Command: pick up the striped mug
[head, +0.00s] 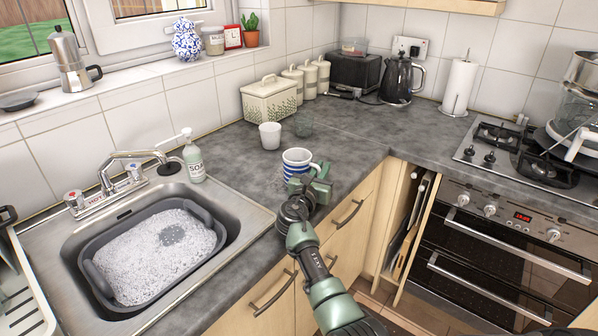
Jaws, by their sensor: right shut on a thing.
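The striped mug (296,157), white with blue bands, is upright at the front of the grey worktop, right of the sink. Its handle points to the right. My right gripper (309,180) reaches up from the bottom of the head view and is shut on the mug at its near, handle side. The green fingers hide the lower right part of the mug, so I cannot tell whether its base touches the worktop. My left gripper is not in view.
A soap bottle (194,160) stands by the sink, which holds a grey basin (222,232) of suds. The worktop to the right of the mug is clear.

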